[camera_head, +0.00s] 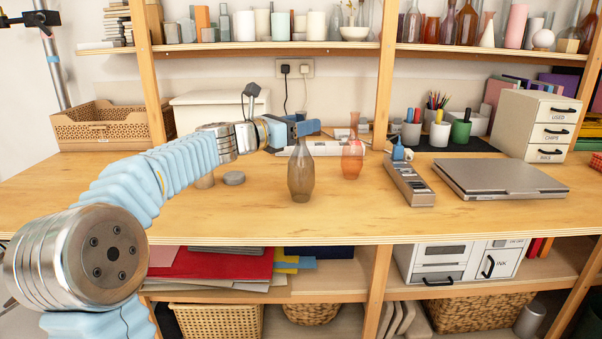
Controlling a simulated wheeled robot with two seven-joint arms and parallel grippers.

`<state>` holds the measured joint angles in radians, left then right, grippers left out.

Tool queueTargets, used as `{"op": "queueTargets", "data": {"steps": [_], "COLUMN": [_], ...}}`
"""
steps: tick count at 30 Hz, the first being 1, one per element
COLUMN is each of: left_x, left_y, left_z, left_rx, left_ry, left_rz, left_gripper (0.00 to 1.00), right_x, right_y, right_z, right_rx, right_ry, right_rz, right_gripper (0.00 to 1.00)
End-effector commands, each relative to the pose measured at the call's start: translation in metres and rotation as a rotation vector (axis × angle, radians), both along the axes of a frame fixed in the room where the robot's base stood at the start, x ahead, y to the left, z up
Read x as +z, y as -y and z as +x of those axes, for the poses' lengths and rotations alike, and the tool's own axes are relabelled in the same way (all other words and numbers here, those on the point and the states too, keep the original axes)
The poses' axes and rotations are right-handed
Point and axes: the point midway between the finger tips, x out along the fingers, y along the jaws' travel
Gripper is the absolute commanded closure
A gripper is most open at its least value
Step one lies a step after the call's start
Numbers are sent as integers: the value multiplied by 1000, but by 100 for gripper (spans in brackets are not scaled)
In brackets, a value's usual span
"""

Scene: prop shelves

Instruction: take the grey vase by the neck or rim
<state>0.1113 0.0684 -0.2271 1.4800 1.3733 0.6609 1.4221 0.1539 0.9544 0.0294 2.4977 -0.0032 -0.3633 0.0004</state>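The grey vase (301,178) is a see-through, smoky grey-brown bottle shape with a narrow neck. It stands upright on the wooden worktop in the middle of the head view. My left gripper (303,130), with blue fingers, is at the height of the vase's neck and overlaps its top in the picture. The rim is partly hidden by the fingers. I cannot tell whether the fingers touch the neck or how far apart they are. My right gripper is not in view.
An orange glass vase (352,160) stands close to the right. A grey tray of small items (409,185) and a closed laptop (500,178) lie farther right. A small grey disc (234,178) lies to the left. The worktop's front strip is clear.

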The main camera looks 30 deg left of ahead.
Motion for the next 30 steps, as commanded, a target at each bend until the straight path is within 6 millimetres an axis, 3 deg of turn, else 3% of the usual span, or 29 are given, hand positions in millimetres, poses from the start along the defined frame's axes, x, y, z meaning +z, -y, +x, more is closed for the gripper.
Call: {"op": "queueTargets", "data": {"steps": [1, 9, 23, 30], "left_x": [0, 0, 3, 31], "left_y": [0, 0, 0, 0], "left_z": [0, 0, -1, -1], "left_rx": [0, 0, 0, -1], "left_ry": [0, 0, 1, 4], "left_rz": [0, 0, 1, 2], "left_gripper": [59, 100, 100, 100], "right_x": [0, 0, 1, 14], "right_y": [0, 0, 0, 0], "right_z": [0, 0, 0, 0], "right_rx": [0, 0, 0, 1], "right_ry": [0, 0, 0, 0], "right_rz": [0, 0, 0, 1], "right_gripper": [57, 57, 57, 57]}}
